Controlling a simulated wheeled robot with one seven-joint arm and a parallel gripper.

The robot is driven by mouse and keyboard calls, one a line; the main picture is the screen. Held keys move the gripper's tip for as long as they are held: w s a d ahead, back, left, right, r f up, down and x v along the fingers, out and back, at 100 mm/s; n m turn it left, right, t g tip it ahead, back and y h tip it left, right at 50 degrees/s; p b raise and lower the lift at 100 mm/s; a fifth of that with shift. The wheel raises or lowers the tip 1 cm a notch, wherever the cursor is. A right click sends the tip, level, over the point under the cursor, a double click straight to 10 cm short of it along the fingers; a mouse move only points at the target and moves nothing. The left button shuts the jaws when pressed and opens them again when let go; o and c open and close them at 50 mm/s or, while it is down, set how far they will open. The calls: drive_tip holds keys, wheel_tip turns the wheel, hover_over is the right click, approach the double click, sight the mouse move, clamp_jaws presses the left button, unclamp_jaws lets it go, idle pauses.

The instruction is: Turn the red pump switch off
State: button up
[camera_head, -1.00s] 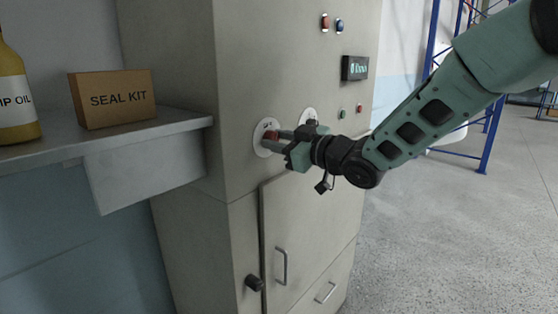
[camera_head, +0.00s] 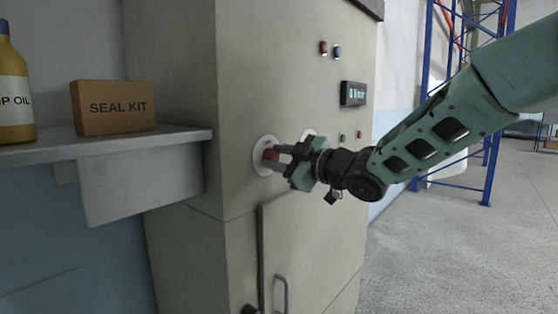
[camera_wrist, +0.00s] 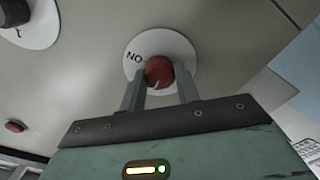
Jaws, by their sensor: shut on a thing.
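The red pump switch (camera_head: 270,155) is a red knob on a round white plate on the front of the grey cabinet (camera_head: 240,190). In the wrist view the red knob (camera_wrist: 159,72) sits between my two fingers, with a pale line on its face and the letters "NO", seen tilted, on the plate (camera_wrist: 140,52) beside it. My gripper (camera_head: 277,160) reaches the knob from the right and is shut on it; it also shows in the wrist view (camera_wrist: 159,88). Part of the plate is hidden by the fingers.
A second white plate with a black knob (camera_wrist: 15,12) is close by, mostly behind my gripper in the head view. Small red (camera_head: 324,47) and blue (camera_head: 337,52) buttons and a display (camera_head: 353,94) are above.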

drive_tip(key=o, duration=1)
drive_tip(key=b+v, duration=0.2)
drive_tip(key=v, duration=1.5)
drive_tip(key=shift+s+d, duration=0.15)
drive_tip(key=shift+f, duration=0.1)
